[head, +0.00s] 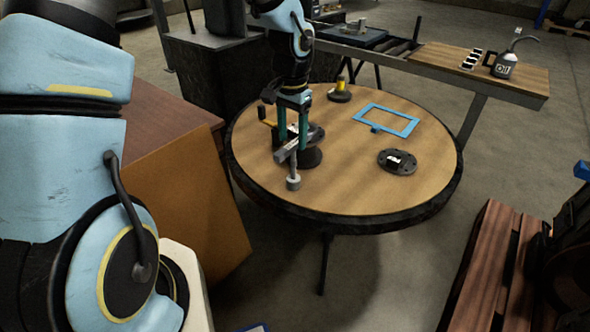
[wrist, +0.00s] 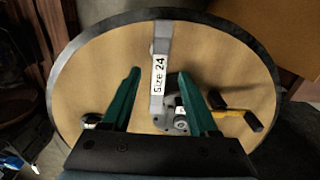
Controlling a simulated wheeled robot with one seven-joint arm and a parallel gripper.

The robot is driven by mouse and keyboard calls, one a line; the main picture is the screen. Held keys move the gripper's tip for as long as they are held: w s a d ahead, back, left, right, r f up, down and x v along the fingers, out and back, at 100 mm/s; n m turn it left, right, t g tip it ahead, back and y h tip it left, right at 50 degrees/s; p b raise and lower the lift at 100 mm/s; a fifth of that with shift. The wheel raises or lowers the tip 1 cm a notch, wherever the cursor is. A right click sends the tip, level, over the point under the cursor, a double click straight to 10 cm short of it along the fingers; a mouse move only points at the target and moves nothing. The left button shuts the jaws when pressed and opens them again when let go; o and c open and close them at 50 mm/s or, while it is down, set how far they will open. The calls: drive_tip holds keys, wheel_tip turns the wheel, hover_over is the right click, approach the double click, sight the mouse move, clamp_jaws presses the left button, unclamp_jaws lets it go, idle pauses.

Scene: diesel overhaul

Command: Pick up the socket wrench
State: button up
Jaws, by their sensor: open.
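The socket wrench (head: 284,154), a grey metal bar with a round socket end, is at the left part of the round wooden table. In the wrist view the wrench (wrist: 158,95) carries a white "Size 24" label and runs lengthwise between the fingers. My gripper (head: 293,141) is over the wrench, its teal fingers pointing down. In the wrist view my gripper (wrist: 160,74) is open, with one finger on each side of the bar and visible gaps. Contact with the table is hard to judge.
A yellow-handled tool (wrist: 236,114) lies close to the right finger. The round table (head: 350,190) also holds a blue frame (head: 412,127), a black flange (head: 397,168) and a yellow-topped black part (head: 340,92). The table's right and front areas are mostly clear.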

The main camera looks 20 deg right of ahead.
drive_tip(key=p, duration=0.2)
hover_over(294, 178)
drive_tip(key=shift+w+d+f, duration=0.1)
drive_tip(key=shift+w+f, duration=0.1)
drive_tip(key=shift+f, duration=1.3)
drive_tip(key=shift+w+f, duration=0.15)
drive_tip(key=shift+f, duration=1.35)
drive_tip(key=shift+c, duration=0.2)
clamp_jaws()
